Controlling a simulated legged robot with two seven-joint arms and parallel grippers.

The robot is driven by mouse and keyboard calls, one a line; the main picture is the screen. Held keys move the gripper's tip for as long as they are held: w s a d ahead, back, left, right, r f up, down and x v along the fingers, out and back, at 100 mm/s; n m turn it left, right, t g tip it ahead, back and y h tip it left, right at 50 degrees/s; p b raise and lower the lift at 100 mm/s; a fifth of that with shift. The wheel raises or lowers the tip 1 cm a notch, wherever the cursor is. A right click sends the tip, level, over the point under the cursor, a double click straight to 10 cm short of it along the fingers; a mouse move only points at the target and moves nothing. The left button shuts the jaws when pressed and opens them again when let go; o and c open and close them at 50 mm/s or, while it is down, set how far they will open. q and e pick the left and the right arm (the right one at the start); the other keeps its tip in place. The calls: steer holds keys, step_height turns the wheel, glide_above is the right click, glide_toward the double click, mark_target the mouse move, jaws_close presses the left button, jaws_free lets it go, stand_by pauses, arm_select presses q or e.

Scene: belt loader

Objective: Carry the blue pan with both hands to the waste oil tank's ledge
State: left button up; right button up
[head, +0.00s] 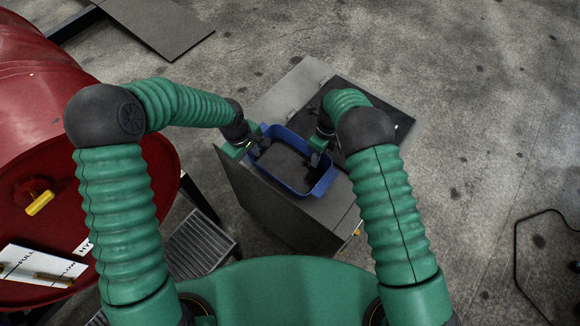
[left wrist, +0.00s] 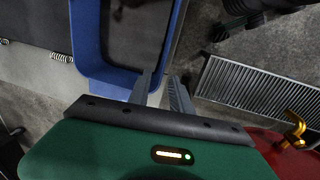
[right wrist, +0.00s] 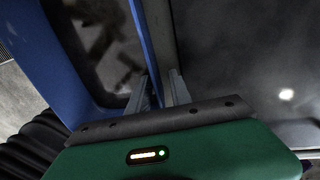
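The blue pan (head: 316,188) is a rectangular tub with a dark inside. It sits at the top of a grey metal cabinet (head: 282,212). My left gripper (head: 256,144) is at the pan's upper left corner; in the left wrist view its fingers (left wrist: 162,92) stand apart at the blue wall, with a gap showing between them. My right gripper (head: 318,150) is at the pan's upper right side; in the right wrist view its fingers (right wrist: 160,92) are apart, with the blue rim running between them. Firm contact is not visible. I cannot identify the tank's ledge.
A slatted metal grate (head: 200,245) lies between drum and cabinet. A dark panel (head: 385,125) lies beyond the pan. The concrete floor at the right is mostly clear, with a black hose (head: 517,250).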

steer(key=shift+d, duration=0.2)
steer(key=shift+w+r, duration=0.1)
steer(key=shift+r, duration=0.2)
arm_select(q)
steer(key=r, duration=0.4)
steer(key=shift+s, duration=0.25)
arm_select(e)
step_height(320, 180, up, 11)
steer(key=w+d, duration=0.1)
steer(key=shift+w, duration=0.2)
arm_select(q)
steer(key=shift+r, duration=0.1)
